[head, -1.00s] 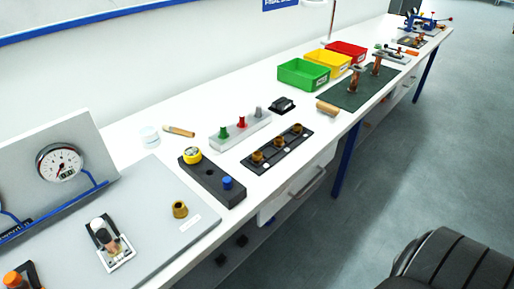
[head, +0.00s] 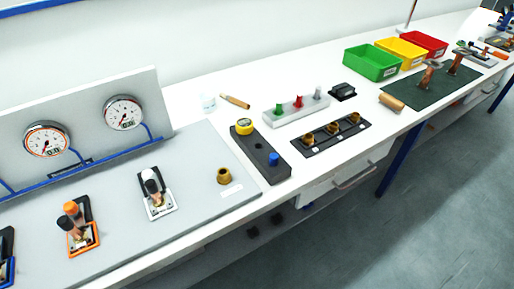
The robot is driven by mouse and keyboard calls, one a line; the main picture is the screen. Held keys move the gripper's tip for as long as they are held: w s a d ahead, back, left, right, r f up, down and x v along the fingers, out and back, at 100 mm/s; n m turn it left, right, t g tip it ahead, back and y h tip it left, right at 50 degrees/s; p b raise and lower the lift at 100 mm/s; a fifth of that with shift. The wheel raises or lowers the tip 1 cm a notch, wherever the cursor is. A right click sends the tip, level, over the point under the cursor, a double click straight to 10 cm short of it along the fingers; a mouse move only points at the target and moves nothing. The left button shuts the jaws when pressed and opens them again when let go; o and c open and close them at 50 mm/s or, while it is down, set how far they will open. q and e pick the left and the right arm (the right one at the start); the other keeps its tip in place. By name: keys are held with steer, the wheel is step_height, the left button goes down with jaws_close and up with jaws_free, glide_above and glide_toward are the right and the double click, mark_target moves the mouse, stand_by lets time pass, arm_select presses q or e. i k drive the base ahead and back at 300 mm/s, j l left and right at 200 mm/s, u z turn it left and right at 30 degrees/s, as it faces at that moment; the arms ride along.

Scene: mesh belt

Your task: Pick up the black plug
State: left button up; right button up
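A white rack (head: 281,120) on the bench holds a green plug (head: 278,109), a red plug (head: 298,101) and a grey plug (head: 317,93). A black block (head: 268,167) in front of it carries a yellow round piece (head: 244,126) and a blue plug (head: 273,159); a dark round spot between them is too small to tell as hole or plug. Neither of my grippers is in view.
A dark strip with brass sockets (head: 332,143) lies near the front edge. A grey board (head: 205,205) with gauges, valves and a brass fitting (head: 224,175) fills the left. Green (head: 372,68), yellow and red bins stand at the back. Dark objects lie under the bench.

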mark_target(150, 185)
steer(key=u, duration=0.7)
